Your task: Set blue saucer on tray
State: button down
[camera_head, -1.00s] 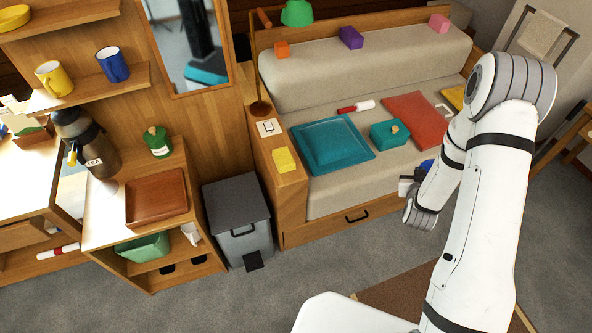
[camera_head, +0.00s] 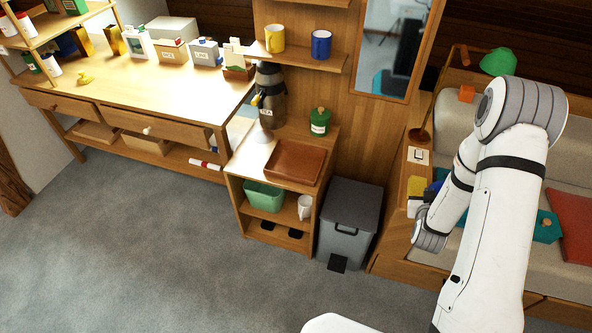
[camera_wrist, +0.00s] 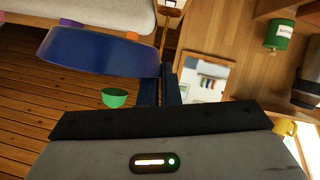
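The blue saucer (camera_wrist: 100,52) is in the upper left of the wrist view, its rim at the dark fingers of my gripper (camera_wrist: 161,84). My gripper is shut on this rim and holds the saucer off any surface. In the head view, my gripper (camera_head: 430,192) is at the right, over the sofa's left end, and a bit of the saucer (camera_head: 441,175) shows past the arm. The brown tray (camera_head: 270,168) lies on top of the small wooden cabinet at the centre and looks empty.
A dark tea flask (camera_head: 269,100) and a green jar (camera_head: 319,122) stand behind the tray. A grey bin (camera_head: 349,215) stands between cabinet and sofa. A shelf with a yellow mug (camera_head: 274,39) and a blue mug (camera_head: 320,44) hangs above. Floor in front is clear.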

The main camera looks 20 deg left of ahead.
aim_at(302, 165)
jog(key=u, duration=0.65)
jog(key=i, duration=1)
jog(key=z, duration=0.2)
